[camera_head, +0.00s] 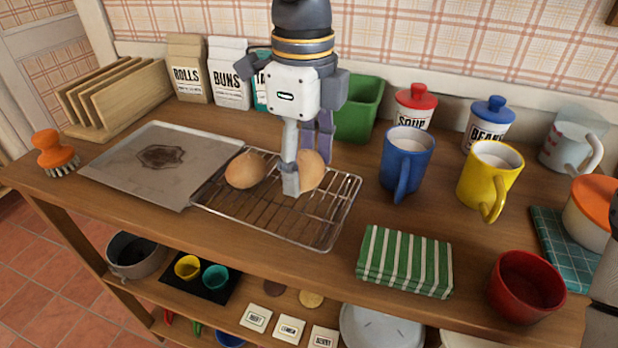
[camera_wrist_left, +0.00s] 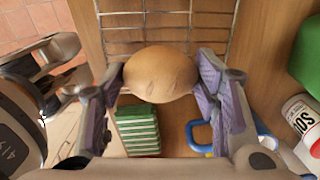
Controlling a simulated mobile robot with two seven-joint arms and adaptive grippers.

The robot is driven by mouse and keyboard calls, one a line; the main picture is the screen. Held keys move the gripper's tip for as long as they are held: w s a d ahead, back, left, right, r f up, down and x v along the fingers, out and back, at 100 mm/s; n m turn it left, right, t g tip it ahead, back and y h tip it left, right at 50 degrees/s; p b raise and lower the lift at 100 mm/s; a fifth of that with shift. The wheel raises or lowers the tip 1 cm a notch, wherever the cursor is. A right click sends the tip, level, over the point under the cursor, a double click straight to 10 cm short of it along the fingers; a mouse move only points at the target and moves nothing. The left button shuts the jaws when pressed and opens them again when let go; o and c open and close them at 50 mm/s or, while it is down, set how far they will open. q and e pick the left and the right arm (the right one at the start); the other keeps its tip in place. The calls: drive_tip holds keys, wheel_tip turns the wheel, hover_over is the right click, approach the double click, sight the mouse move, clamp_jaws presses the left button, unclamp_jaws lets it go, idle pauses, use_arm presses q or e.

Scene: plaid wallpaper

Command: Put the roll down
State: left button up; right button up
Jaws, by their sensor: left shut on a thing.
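A round tan roll (camera_head: 311,170) is between the fingers of my left gripper (camera_head: 303,170) at the right part of the wire cooling rack (camera_head: 318,230). In the left wrist view the roll (camera_wrist_left: 160,74) sits between the two purple finger pads of the gripper (camera_wrist_left: 158,80), which is shut on it. The rack's wires show beyond it. I cannot tell whether the roll touches the rack. A second roll (camera_head: 245,170) rests on the rack to the left. My right gripper is not in view.
A metal baking tray (camera_head: 120,160) lies left of the rack. A blue mug (camera_head: 408,155) and a yellow mug (camera_head: 490,170) stand to the right, a green bin (camera_head: 360,110) behind. A striped green cloth (camera_head: 405,262) lies at front right. The rack's front part is bare.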

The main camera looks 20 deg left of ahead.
sight(310, 198)
use_arm(q)
drive_tip(key=shift+w+d+f, duration=0.15)
drive_tip(key=shift+w+f, duration=0.05)
drive_tip(key=shift+f, duration=0.85)
drive_tip(key=shift+w+d+f, duration=0.1)
drive_tip(key=shift+w+f, duration=0.1)
drive_tip(key=shift+f, duration=0.85)
drive_tip(key=shift+f, duration=0.1)
drive_tip(key=o, duration=1.1)
drive_tip(key=shift+o, duration=0.2)
wheel_tip(310, 198, up, 12)
drive_tip(key=shift+r, duration=0.15)
